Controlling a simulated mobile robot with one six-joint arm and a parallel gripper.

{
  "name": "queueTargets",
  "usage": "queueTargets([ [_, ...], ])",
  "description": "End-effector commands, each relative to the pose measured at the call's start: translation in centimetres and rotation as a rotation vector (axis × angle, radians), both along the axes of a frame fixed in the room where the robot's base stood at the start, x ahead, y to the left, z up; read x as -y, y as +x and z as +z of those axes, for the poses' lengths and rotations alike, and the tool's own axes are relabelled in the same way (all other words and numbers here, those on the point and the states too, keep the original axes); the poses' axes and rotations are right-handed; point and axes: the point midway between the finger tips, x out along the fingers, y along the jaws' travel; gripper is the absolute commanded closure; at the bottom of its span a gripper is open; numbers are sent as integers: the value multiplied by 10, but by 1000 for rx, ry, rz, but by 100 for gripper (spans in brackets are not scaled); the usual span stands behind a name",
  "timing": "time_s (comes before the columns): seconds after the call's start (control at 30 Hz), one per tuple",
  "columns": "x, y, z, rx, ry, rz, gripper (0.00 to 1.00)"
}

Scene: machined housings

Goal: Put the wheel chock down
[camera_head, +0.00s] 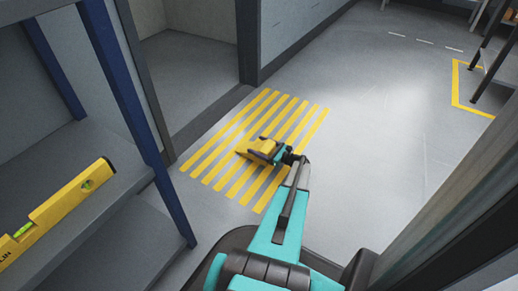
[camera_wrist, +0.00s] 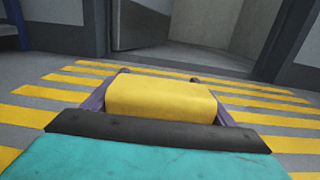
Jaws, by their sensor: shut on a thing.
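The wheel chock is a yellow block (camera_wrist: 160,97) held between the two fingers of my gripper (camera_wrist: 162,78) in the wrist view. The fingers show on either side of it, so the gripper is shut on it. In the head view the yellow chock (camera_head: 250,154) is at the end of my arm, over the yellow floor stripes, with my gripper (camera_head: 262,149) partly covering it. I cannot tell whether its underside touches the floor.
A striped yellow floor area (camera_head: 229,161) lies before an open doorway (camera_head: 187,60). A blue-posted shelf (camera_head: 130,225) with a yellow spirit level (camera_head: 72,197) stands at left. Grey floor (camera_head: 385,130) is clear to the right. A dark-legged rack (camera_head: 495,60) stands at far right.

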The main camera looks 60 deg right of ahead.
Motion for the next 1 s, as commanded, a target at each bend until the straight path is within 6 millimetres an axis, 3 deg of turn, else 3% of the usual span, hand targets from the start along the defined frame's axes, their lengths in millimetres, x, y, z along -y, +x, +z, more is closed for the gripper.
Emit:
queueTargets([
  [0.4, 1, -1, 0, 3, 0, -1, 62],
  [0.43, 0, -1, -2, 0, 0, -1, 20],
  [0.53, 0, -1, -2, 0, 0, -1, 3],
  [1.0, 1, -3, 1, 0, 0, -2, 3],
])
